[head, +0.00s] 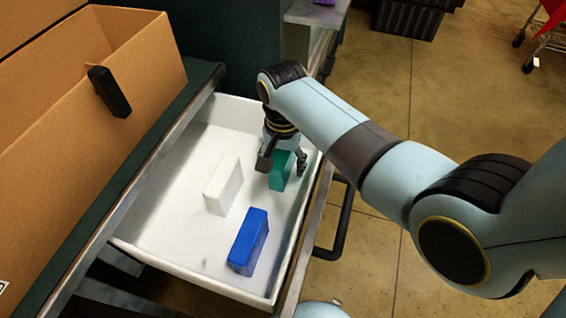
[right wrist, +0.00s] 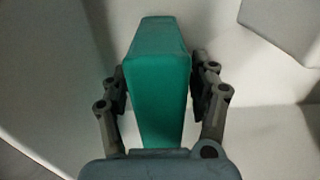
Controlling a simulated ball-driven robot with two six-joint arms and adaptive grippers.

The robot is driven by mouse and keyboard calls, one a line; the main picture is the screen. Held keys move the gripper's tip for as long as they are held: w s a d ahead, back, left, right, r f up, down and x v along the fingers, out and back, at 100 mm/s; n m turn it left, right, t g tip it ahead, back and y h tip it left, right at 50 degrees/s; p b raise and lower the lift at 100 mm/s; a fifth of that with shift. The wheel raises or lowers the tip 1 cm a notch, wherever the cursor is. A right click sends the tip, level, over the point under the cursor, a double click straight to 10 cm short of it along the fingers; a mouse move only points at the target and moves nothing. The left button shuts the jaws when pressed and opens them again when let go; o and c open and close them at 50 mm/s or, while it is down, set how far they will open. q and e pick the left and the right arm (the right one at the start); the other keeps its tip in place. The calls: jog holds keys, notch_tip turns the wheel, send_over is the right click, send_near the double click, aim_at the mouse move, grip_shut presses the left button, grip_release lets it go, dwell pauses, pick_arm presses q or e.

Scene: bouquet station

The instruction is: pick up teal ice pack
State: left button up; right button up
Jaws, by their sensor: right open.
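The teal ice pack (head: 281,170) stands upright in the far right part of the white drawer (head: 143,226). My right gripper (head: 283,163) reaches down over it from above. In the right wrist view the ice pack (right wrist: 158,85) stands between the two fingers of my right gripper (right wrist: 160,92), one on each side. The fingers are open and very close to its sides; I cannot tell whether they touch. The gripper partly hides the pack in the head view. My left gripper is not in view.
A white block (head: 223,184) and a blue block (head: 248,241) stand in the same drawer, left and nearer. A cardboard box (head: 70,130) with a black object (head: 109,92) on its side is at left. The drawer's black handle (head: 342,222) juts out right.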

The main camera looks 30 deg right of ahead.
jog(key=shift+f, duration=0.1)
jog(key=shift+c, duration=0.3)
grip_shut()
